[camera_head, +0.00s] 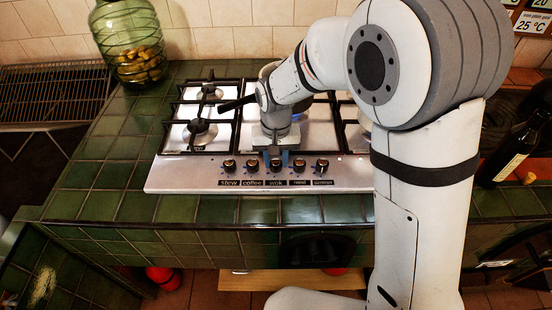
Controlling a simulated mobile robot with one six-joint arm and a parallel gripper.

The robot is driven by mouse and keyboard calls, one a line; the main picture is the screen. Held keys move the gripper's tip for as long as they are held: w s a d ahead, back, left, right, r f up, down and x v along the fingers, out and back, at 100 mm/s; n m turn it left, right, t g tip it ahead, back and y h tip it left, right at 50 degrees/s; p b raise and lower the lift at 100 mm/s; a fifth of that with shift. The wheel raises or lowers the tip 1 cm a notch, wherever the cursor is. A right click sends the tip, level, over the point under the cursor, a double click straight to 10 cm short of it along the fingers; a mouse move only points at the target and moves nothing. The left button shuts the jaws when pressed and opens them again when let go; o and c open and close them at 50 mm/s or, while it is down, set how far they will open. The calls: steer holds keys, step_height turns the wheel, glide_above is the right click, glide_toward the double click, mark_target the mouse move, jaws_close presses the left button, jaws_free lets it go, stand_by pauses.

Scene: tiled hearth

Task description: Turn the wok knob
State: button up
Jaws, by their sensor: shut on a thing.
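The gas hob (190,178) is a steel panel set in green tiles, with a row of dark knobs along its front. Labels below the knobs include "stew", "coffee" and "wok". The wok knob (276,165) is the middle one, above the "wok" label. My gripper (277,157) comes down over the hob from behind the knob row and is shut on the wok knob. The fingertips are small here and partly blend with the panel. The knob's exact angle is hard to read.
The stew knob (229,165) and coffee knob (252,165) sit close on the left, with two more knobs on the right. A pan support (207,110) stands behind. A green glass jar (130,45) is back left, a dark bottle (515,150) far right.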

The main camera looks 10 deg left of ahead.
mark_target(276, 161)
steer(key=m, duration=0.4)
steer(key=shift+r+m, duration=0.1)
steer(key=shift+m, duration=1.8)
steer(key=o, duration=1)
step_height(276, 161, up, 8)
steer(key=shift+d+f, duration=0.1)
steer(key=shift+f, duration=0.05)
